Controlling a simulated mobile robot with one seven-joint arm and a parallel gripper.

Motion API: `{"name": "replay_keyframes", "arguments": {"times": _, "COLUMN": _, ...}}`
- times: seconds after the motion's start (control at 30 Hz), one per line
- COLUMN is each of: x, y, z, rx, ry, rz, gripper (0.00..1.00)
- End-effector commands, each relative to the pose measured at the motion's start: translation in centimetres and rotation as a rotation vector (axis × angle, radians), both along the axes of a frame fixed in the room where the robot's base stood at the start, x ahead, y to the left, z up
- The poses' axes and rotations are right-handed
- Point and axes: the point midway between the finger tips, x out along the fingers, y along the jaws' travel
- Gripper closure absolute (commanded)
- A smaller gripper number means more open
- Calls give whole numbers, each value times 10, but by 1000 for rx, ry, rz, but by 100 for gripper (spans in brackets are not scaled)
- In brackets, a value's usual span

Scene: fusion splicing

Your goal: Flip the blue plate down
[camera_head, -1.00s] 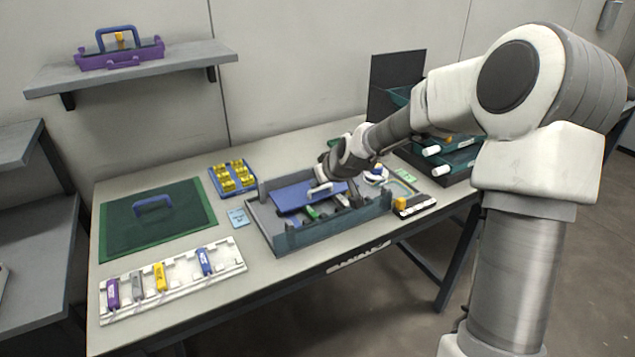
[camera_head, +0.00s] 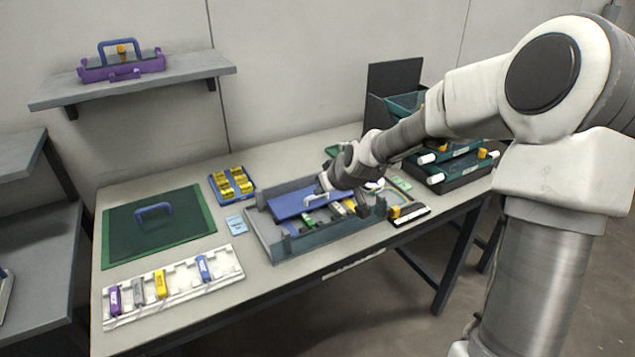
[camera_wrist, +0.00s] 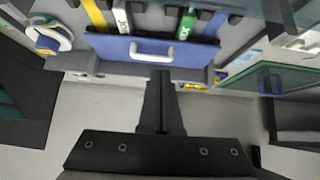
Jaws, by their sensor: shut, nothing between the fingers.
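The blue plate (camera_head: 290,204) with a white handle (camera_head: 314,199) sits in the grey tray (camera_head: 266,238) on the workbench; it appears tilted, with its back edge against the tray's rear. In the wrist view the blue plate (camera_wrist: 110,48) lies across the upper middle, with its white handle (camera_wrist: 152,57) facing me. My gripper (camera_wrist: 160,75) is shut and empty, its fingertips just below the handle in that picture; I cannot tell whether they touch the plate. In the head view my wrist covers part of the plate's right end.
Coloured sticks (camera_wrist: 187,24) lie in the tray beside the plate. A green mat (camera_head: 120,235), a white rack (camera_head: 180,295) and a blue box with yellow parts (camera_head: 232,184) stand to the left. Stacked teal trays (camera_head: 455,165) stand at the right. Bench between is mostly clear.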

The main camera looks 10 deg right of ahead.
Motion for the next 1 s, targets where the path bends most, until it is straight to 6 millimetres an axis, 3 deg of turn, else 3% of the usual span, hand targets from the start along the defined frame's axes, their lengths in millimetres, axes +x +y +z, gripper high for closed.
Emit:
{"name": "replay_keyframes", "arguments": {"times": 0.43, "x": -46, "y": -15, "z": -6, "rx": 0, "ry": -1, "rz": -1, "gripper": 100}}
{"name": "replay_keyframes", "arguments": {"times": 1.0, "x": -51, "y": -16, "z": -8, "rx": -1, "ry": -5, "rz": 2, "gripper": 100}}
